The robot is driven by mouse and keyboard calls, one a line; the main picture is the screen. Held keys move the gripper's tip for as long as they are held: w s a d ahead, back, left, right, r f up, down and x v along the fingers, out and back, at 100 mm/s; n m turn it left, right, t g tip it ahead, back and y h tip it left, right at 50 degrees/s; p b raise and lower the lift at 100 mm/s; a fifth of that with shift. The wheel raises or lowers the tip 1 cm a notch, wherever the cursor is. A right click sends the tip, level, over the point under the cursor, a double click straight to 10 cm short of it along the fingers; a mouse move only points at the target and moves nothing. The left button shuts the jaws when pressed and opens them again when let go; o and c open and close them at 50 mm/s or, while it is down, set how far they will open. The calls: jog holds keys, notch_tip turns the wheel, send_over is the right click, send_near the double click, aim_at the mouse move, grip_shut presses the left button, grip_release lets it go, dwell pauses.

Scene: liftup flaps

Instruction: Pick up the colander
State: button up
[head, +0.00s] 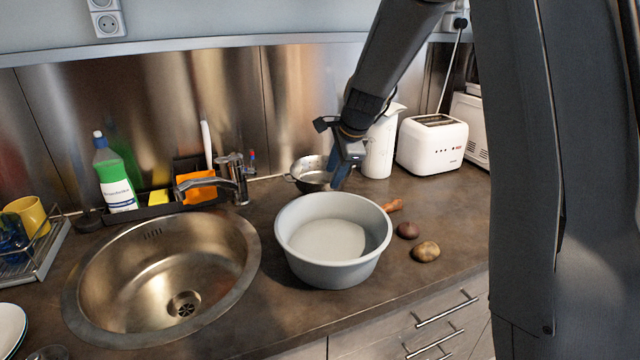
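The colander appears to be the small shiny metal bowl (308,173) with side handles, on the counter behind a large grey basin. Holes are too small to make out. My gripper (337,180) points down at the right side of this bowl in the picture and overlaps its right rim. I cannot tell whether it touches the bowl. Its bluish fingers are small and seen edge-on, so the gap between them is unclear. The bowl's right handle is hidden behind the gripper.
The grey basin (305,268) stands in front of the metal bowl. A white pitcher (378,150) and toaster (432,145) stand behind right. The sink (240,285) and faucet (240,180) are left.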

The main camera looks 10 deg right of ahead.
aim_at(327, 184)
jog(key=shift+p+x, duration=0.3)
jog(key=shift+x, duration=1.2)
jog(key=shift+w+p+x, duration=0.25)
jog(key=shift+p+x, duration=0.35)
jog(key=shift+x, duration=1.75)
jog(key=shift+r, duration=0.1)
grip_shut()
